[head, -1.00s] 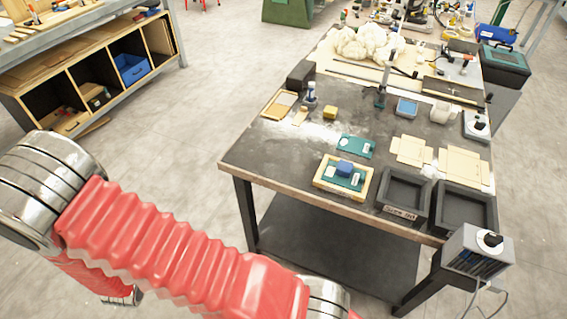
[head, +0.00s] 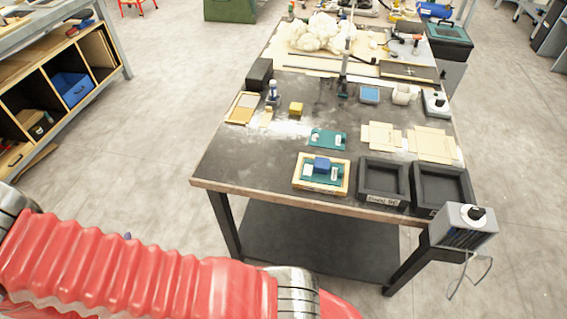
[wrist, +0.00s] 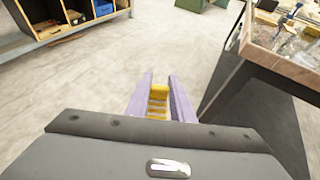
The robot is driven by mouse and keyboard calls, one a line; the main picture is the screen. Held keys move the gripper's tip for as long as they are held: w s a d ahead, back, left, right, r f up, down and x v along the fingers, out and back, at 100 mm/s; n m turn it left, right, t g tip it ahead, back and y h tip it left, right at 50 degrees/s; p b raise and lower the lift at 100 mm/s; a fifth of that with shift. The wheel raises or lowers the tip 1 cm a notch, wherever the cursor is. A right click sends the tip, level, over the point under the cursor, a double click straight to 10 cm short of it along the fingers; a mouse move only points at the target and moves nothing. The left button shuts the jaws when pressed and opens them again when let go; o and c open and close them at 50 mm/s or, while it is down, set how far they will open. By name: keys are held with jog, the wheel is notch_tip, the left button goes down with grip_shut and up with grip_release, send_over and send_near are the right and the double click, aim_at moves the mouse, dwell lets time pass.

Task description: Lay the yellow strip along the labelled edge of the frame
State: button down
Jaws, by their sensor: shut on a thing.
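My gripper (wrist: 160,98) shows in the wrist view with its two pale lilac fingers closed on a ribbed yellow strip (wrist: 158,104). The strip is held over bare floor, left of the table and apart from it. The gripper is out of sight in the head view. On the table in the head view, a light wooden frame (head: 297,184) holds a teal plate with a blue block on it. Right of it, a black open-topped square frame (head: 365,182) bears a pale label (head: 382,199) on its front edge; its writing is too small to read surely.
A larger black square tray (head: 418,185) stands right of the labelled one. A grey box with a knob (head: 463,229) sits at the table's front right corner. Cream flat pieces, a teal plate (head: 327,138) and a yellow block (head: 296,108) lie behind. The table's front left is bare.

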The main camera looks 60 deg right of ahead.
jog(key=shift+d, duration=0.3)
